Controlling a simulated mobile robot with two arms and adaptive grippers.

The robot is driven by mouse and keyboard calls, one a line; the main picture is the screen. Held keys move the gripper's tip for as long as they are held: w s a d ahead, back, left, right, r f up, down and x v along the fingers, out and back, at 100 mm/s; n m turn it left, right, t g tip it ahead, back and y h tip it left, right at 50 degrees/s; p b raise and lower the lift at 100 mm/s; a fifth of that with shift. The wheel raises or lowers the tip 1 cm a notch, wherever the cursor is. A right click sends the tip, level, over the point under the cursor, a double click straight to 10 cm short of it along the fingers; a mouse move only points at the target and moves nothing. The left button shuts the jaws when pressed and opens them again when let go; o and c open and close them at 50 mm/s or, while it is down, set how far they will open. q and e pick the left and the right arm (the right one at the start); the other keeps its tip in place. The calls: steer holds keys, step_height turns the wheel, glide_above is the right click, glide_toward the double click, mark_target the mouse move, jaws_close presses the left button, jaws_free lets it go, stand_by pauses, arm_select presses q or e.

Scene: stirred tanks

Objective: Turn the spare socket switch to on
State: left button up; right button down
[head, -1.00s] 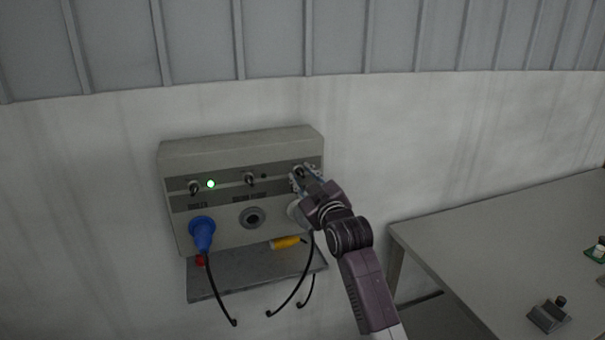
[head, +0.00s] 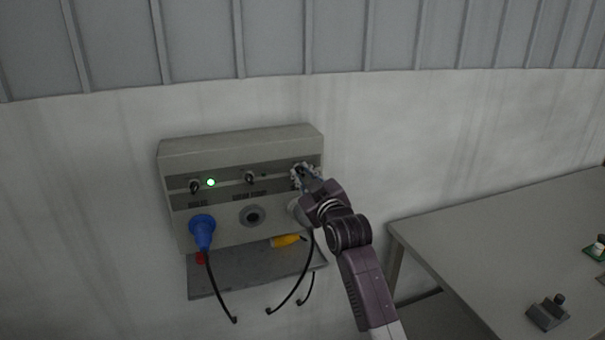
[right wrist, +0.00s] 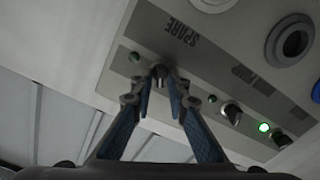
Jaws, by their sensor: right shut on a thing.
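The grey switch panel (head: 240,226) is on the wall, with three rotary switches in a row. The spare socket switch (right wrist: 159,72) is by the SPARE label (right wrist: 181,32) in the right wrist view. My right gripper (head: 304,173) is at this switch, at the panel's right end. In the right wrist view its two fingertips (right wrist: 160,84) are closed around the knob, hiding part of it. The small lamp (right wrist: 134,57) beside this switch is dark. My left gripper is not in view.
The middle switch (head: 249,178) and left switch (head: 194,187) are free. A green lamp (head: 211,183) is lit by the left one. A blue plug (head: 202,232) is in the left socket. A yellow plug (head: 286,241) lies on the shelf (head: 232,279) below. A table (head: 460,245) stands right.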

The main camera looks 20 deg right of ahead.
steer(key=m+p, duration=0.2)
steer(key=m, duration=0.3)
steer(key=shift+d+r+m+p, duration=0.1)
steer(key=shift+r+m+p, duration=0.05)
steer(key=shift+m+p, duration=0.2)
steer(key=m+p, duration=0.2)
steer(key=m, duration=0.3)
steer(key=shift+d+m, duration=0.15)
steer(key=shift+m, duration=0.1)
steer(key=c, duration=2.1)
jaws_free()
steer(key=s, duration=1.2)
steer(key=shift+d, duration=0.15)
